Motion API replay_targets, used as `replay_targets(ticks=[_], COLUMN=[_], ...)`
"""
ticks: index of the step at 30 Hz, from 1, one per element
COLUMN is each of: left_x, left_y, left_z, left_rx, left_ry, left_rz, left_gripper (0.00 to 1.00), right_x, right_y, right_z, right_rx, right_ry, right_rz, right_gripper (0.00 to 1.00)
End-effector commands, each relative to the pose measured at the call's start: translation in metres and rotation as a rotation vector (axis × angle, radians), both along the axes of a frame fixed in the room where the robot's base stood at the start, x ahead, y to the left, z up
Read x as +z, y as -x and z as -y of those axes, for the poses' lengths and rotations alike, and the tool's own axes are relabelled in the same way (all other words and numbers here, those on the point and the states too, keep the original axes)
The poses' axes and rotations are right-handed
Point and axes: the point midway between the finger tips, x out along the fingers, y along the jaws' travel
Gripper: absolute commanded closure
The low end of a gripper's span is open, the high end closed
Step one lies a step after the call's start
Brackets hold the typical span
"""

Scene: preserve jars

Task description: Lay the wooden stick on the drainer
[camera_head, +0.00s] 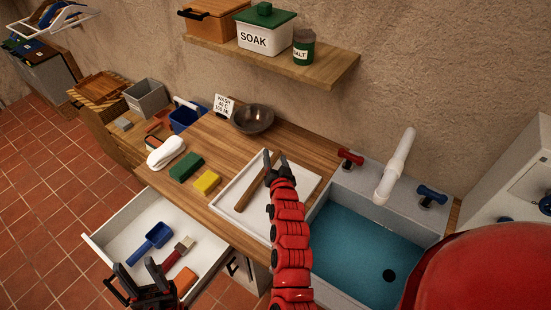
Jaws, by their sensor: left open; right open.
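The wooden stick (246,194) lies on the white tray-like drainer (229,213) beside the sink, slanting from lower left to upper right. My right gripper (275,155), on the red arm, is open over the stick's upper end; the fingers partly hide that end and I cannot tell if they touch it. No object shows held between them. My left gripper (136,266) is open and empty at the bottom left, in front of the open drawer.
The sink (370,243) holds blue water. A metal bowl (253,118), green block (186,167), yellow sponge (207,182) and white cloth roll (166,152) stand on the counter. The open drawer (127,226) holds a blue scoop (152,241) and a brush (179,252). A shelf (325,72) hangs above.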

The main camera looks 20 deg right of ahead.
Motion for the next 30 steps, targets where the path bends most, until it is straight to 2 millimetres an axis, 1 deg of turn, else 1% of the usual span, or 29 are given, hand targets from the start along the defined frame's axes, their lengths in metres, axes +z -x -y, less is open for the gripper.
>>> replay_targets(ticks=[5, 8, 12, 14, 19, 22, 27, 30], left_x=[0.005, -0.002, -0.011, -0.015, -0.024, -0.028, -0.028, -0.029], left_y=[0.0, 0.0, 0.0, 0.0, 0.0, 0.0, 0.0, 0.0], left_z=[0.0, 0.0, 0.0, 0.0, 0.0, 0.0, 0.0, 0.0], left_rx=[0.0, 0.0, 0.0, 0.0, 0.0, 0.0, 0.0, 0.0], left_ry=[0.0, 0.0, 0.0, 0.0, 0.0, 0.0, 0.0, 0.0], left_rz=[0.0, 0.0, 0.0, 0.0, 0.0, 0.0, 0.0, 0.0], left_gripper=[0.5, 0.5, 0.5, 0.5, 0.5, 0.5, 0.5, 0.5], right_x=[0.005, 0.001, 0.003, 0.006, 0.011, 0.016, 0.022, 0.022], right_y=[0.0, 0.007, 0.028, 0.038, 0.07, 0.088, 0.107, 0.113], right_z=[0.0, -0.003, -0.006, -0.008, -0.016, -0.017, -0.021, -0.022], right_rx=[0.0, 0.003, 0.002, 0.002, 0.006, 0.002, 0.003, 0.003], right_ry=[0.0, -0.001, -0.002, -0.002, -0.003, -0.001, -0.001, -0.002], right_rz=[0.0, -0.002, -0.001, 0.003, 0.0, 0.0, 0.002, 0.0], right_gripper=[0.37, 0.37, 0.37, 0.37, 0.37, 0.37, 0.37, 0.37])
